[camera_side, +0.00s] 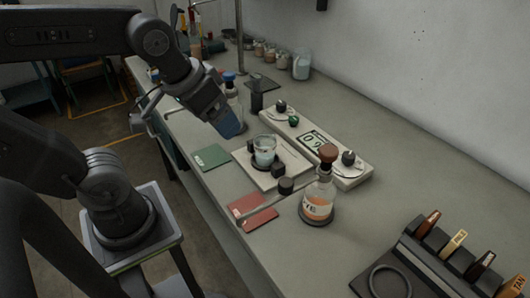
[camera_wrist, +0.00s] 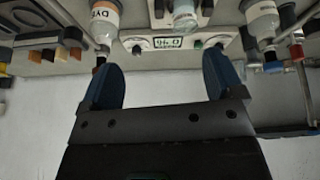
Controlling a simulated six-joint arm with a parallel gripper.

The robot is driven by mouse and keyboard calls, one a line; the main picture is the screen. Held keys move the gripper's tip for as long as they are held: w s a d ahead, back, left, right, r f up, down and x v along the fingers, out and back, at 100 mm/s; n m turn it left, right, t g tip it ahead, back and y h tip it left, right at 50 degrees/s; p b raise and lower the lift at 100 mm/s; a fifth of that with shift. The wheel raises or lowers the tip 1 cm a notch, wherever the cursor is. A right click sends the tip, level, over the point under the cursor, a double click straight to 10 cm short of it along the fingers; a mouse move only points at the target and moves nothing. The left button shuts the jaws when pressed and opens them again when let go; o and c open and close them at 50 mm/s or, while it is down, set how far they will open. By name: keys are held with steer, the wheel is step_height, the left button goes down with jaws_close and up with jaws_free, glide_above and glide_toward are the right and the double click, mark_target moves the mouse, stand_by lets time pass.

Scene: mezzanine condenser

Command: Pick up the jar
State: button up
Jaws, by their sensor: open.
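A small clear glass jar (camera_side: 264,152) with pale contents stands upright on a white square-based device near the middle of the bench. It also shows at the top of the wrist view (camera_wrist: 185,18), partly cut off by the frame edge. My gripper (camera_side: 230,128) is above the bench, to the left of the jar and apart from it in the side view. In the wrist view my gripper (camera_wrist: 160,64) has its two blue fingers spread wide, with nothing between them.
An orange-labelled stoppered bottle (camera_side: 318,197) stands right of the jar. A long panel with a display (camera_side: 313,139) lies behind it. A flask (camera_wrist: 262,20) and metal stand are close by. Red cards (camera_side: 261,220) and a green card (camera_side: 212,157) lie in front.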

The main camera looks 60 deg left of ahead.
steer(key=w+a+n+g, duration=0.2)
steer(key=w+n, duration=0.5)
steer(key=n+g, duration=0.3)
steer(key=n, duration=0.6)
glide_above(265, 144)
steer(key=d, duration=0.2)
step_height(265, 144, down, 4)
steer(key=shift+s+f, duration=0.25)
steer(key=shift+f, duration=2.05)
steer(key=shift+s+f, duration=0.2)
steer(key=shift+f, duration=2.15)
steer(key=shift+s+f, duration=0.25)
steer(key=shift+f, duration=2.05)
steer(key=shift+c, duration=0.3)
steer(key=c, duration=1.1)
steer(key=shift+o, duration=0.2)
steer(key=shift+r, duration=0.25)
